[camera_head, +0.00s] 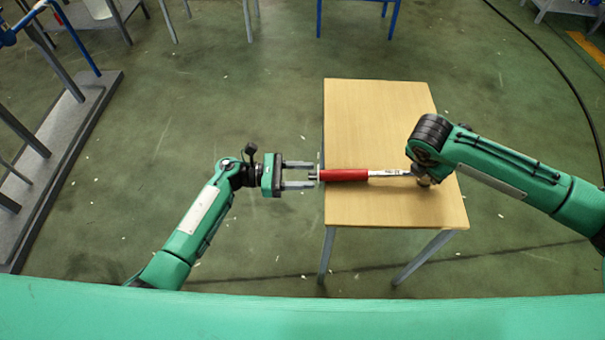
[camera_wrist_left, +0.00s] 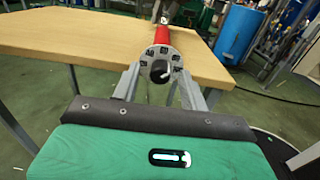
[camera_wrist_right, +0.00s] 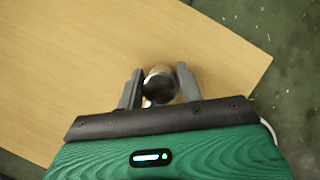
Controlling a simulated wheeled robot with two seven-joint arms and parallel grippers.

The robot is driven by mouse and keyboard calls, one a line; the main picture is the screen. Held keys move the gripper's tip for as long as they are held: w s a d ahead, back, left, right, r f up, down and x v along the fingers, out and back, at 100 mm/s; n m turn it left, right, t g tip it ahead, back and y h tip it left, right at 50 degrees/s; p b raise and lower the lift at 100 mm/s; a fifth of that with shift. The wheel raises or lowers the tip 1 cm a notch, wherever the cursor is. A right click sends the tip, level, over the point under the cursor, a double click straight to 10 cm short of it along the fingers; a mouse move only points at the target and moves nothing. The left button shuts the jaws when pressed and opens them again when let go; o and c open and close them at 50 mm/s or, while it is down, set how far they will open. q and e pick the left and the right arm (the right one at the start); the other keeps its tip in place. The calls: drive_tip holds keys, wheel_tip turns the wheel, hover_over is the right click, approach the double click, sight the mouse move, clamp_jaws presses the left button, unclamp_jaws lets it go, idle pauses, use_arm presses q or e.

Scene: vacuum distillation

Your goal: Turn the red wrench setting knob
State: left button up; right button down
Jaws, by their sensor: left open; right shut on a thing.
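The red wrench (camera_head: 345,175) lies level above the wooden table, its red handle toward the left and its metal shaft running right. Its setting knob, a grey disc with dark marks and a black centre (camera_wrist_left: 161,67), faces the left wrist camera. My left gripper (camera_head: 309,174) is open, its fingers on either side of the knob end; contact is not clear. My right gripper (camera_head: 424,180) is shut on the wrench's head end. In the right wrist view a round metal head (camera_wrist_right: 160,85) sits between its fingers (camera_wrist_right: 158,92).
The wooden table (camera_head: 375,115) stands under the wrench, its top otherwise bare. A grey platform with blue and grey posts (camera_head: 75,135) is at the far left. Blue barrels (camera_wrist_left: 237,32) show behind the table in the left wrist view. Open green floor lies left of the table.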

use_arm(q)
drive_tip(key=shift+c, duration=0.2)
clamp_jaws()
